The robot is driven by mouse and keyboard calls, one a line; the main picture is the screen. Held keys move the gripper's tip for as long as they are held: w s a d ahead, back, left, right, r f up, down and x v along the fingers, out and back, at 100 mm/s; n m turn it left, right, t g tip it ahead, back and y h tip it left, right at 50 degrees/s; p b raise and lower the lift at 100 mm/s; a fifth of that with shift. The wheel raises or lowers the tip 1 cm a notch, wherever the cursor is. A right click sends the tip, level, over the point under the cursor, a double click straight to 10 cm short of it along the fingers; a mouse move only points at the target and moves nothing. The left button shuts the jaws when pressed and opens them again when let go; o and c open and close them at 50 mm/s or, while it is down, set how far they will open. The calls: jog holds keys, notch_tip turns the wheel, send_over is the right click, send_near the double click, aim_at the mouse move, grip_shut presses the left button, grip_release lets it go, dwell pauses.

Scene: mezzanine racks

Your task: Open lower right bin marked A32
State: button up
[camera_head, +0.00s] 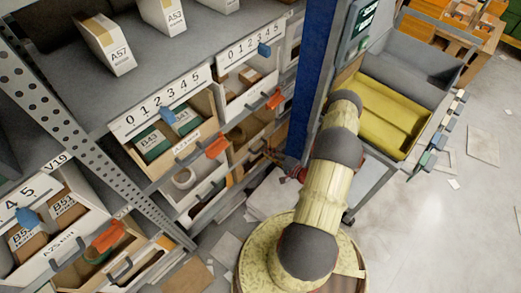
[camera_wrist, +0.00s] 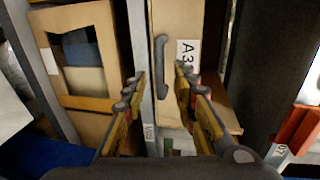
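A tan bin front (camera_wrist: 176,22) with a dark curved handle (camera_wrist: 161,65) stands in the middle of the wrist view. Its white label (camera_wrist: 185,55) reads sideways "A3"; the rest is hidden behind a finger. My gripper (camera_wrist: 160,80) is open, with one finger on each side of the handle in the picture. I cannot tell whether either finger touches it. That bin's label cannot be read there.
A blue post (camera_head: 314,75) stands just right of the rack bins. A cart with a yellow tray (camera_head: 385,110) is to its right. Orange tags (camera_head: 216,147) stick out from the rack. Loose sheets (camera_head: 225,247) lie on the floor; floor at right is mostly clear.

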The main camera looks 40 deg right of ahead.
jog(key=b+x, duration=0.1)
jog(key=x, duration=0.4)
jog(key=c, duration=0.3)
jog(key=shift+s, duration=0.1)
jog(key=c, duration=0.4)
jog(key=shift+f, duration=0.1)
grip_shut()
